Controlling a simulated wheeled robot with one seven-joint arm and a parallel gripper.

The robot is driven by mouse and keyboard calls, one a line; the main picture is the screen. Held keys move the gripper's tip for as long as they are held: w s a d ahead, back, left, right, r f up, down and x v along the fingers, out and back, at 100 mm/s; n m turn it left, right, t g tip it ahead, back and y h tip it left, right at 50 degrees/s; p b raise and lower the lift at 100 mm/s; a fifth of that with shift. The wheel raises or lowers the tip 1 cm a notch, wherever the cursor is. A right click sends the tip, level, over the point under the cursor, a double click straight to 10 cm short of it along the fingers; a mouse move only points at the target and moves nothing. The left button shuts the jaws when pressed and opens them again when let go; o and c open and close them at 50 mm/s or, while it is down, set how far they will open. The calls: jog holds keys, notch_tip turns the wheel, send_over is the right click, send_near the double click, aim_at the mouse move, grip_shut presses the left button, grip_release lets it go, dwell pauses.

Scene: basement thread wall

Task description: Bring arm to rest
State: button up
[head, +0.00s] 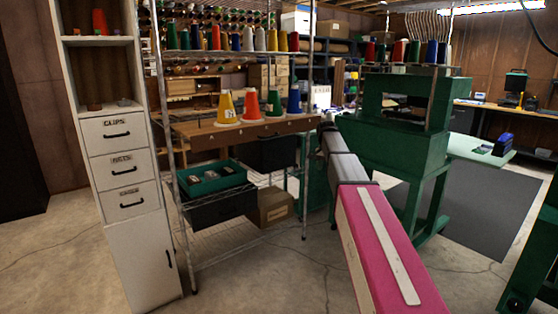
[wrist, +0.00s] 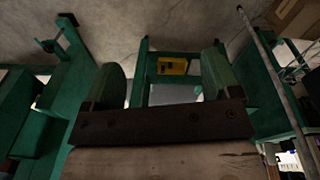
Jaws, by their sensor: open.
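My arm (head: 375,235) reaches forward from the lower right in the head view, with a magenta link and grey links beyond it. Its far end is beside the right end of the wire shelf and the green machine (head: 405,135). My gripper is too small and hidden to make out there. In the wrist view my gripper (wrist: 163,72) shows two fingers spread wide apart on a dark bar. It is open, with nothing held between the fingers. Beyond them is a green frame with a yellow box (wrist: 172,66), apart from the fingers.
A wire shelf (head: 240,228) holds thread cones and a green bin (head: 212,180). A white cabinet (head: 115,150) stands at the left. A dark mat (head: 480,205) lies on the right, and another green machine part (head: 535,250) stands at the right edge. Open concrete floor lies in front.

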jog(key=s+a+f+n, duration=0.1)
jog(key=s+f+n, duration=0.3)
jog(key=s+f, duration=1)
jog(key=s+a+f+n+y, duration=0.1)
jog(key=s+f+n, duration=0.3)
jog(key=s+f, duration=1.1)
jog(key=s, duration=0.4)
jog(key=shift+s+a, duration=0.15)
jog(key=shift+a, duration=0.25)
jog(key=shift+c, duration=0.2)
